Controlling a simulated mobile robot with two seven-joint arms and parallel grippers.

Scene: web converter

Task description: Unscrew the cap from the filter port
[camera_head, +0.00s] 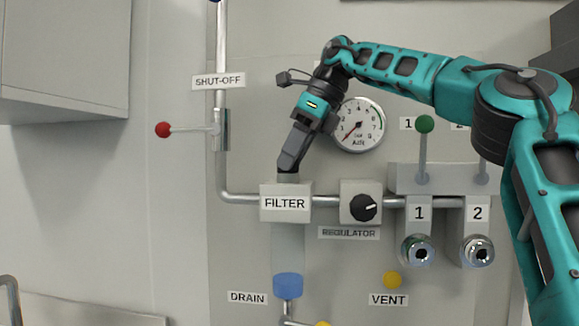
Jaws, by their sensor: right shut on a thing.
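The filter block (285,216), a light grey box labelled FILTER, is mounted on the wall panel with a pipe running into its sides. My right gripper (289,166) comes down from above with its fingers shut just over the top of this block. A small grey piece (288,178), seemingly the cap on the filter port, shows at the fingertips; the fingers hide most of it. I cannot tell whether it is touching the block or slightly raised. My left gripper is not in view.
A pressure gauge (359,125) is just right of my right gripper. A regulator knob (364,208) and two valve outlets are further right. A red-tipped shut-off lever (163,130) is at left. A blue drain piece (288,286) and a yellow vent button (392,280) are below.

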